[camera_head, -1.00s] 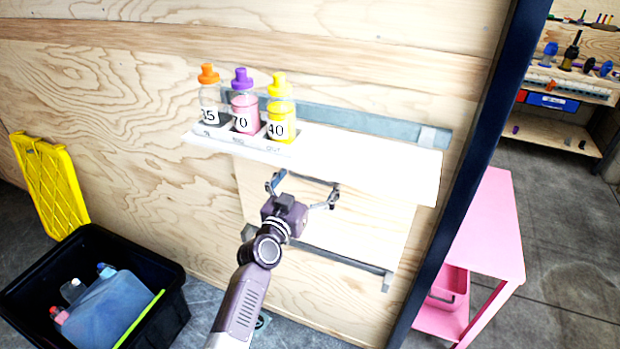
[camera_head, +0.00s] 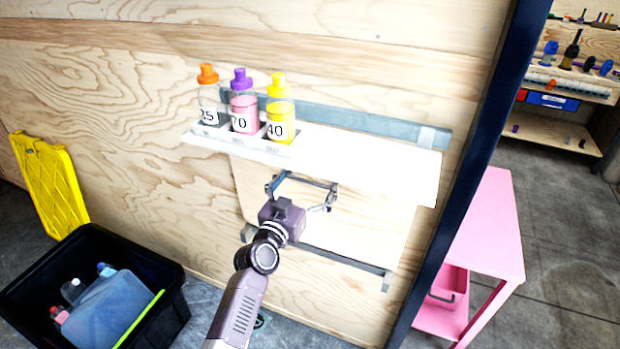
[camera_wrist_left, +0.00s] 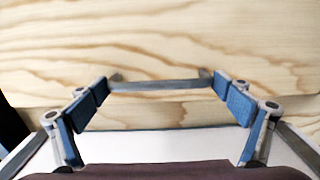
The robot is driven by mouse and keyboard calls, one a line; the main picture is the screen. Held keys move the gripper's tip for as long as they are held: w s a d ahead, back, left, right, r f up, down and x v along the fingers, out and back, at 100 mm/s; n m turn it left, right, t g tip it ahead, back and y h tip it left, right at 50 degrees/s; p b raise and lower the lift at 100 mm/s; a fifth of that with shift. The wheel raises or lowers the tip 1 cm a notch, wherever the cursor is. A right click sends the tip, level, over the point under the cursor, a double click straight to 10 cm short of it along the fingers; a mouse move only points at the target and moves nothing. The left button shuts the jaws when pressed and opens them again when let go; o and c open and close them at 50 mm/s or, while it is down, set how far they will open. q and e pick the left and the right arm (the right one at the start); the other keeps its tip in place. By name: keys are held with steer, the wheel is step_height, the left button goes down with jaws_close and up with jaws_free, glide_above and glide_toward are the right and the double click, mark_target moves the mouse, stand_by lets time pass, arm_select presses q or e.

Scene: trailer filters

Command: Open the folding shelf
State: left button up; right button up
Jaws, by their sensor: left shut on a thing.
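The folding shelf has a white top board (camera_head: 375,165) on the plywood wall, with a pale wooden panel (camera_head: 375,228) hanging below it. A short grey handle bar (camera_head: 312,181) is at the panel's upper part. My left gripper (camera_head: 309,184) is shut on this handle, its fingers spread wide, one at each end. In the left wrist view the grey bar (camera_wrist_left: 160,86) spans between the two blue-padded fingers (camera_wrist_left: 162,92). The white board edge shows low in that view. My right gripper is not in view.
A bottle holder (camera_head: 215,138) with three labelled bottles, capped orange, purple and yellow, sits at the shelf's left end. A black crate (camera_head: 165,318) and yellow lid (camera_head: 52,185) are lower left. A dark post (camera_head: 470,170) and pink cart (camera_head: 490,225) stand right.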

arm_select(q)
steer(key=s+a+f+b, duration=0.1)
steer(key=s+a+f, duration=0.1)
steer(key=s, duration=0.5)
steer(key=s+a+f+b, duration=0.2)
steer(key=s+f, duration=0.3)
steer(key=s, duration=0.2)
steer(key=shift+s+a+f, duration=0.2)
steer(key=shift+s+a, duration=0.05)
steer(key=shift+a, duration=0.05)
steer(key=shift+s+a+f+t+b, duration=0.25)
steer(key=shift+s+b, duration=0.25)
steer(key=shift+b, duration=0.25)
steer(key=shift+s+a+f+t+b, duration=0.1)
steer(key=shift+s+f+t+b, duration=0.25)
steer(key=shift+b, duration=0.4)
steer(key=shift+s+r, duration=0.1)
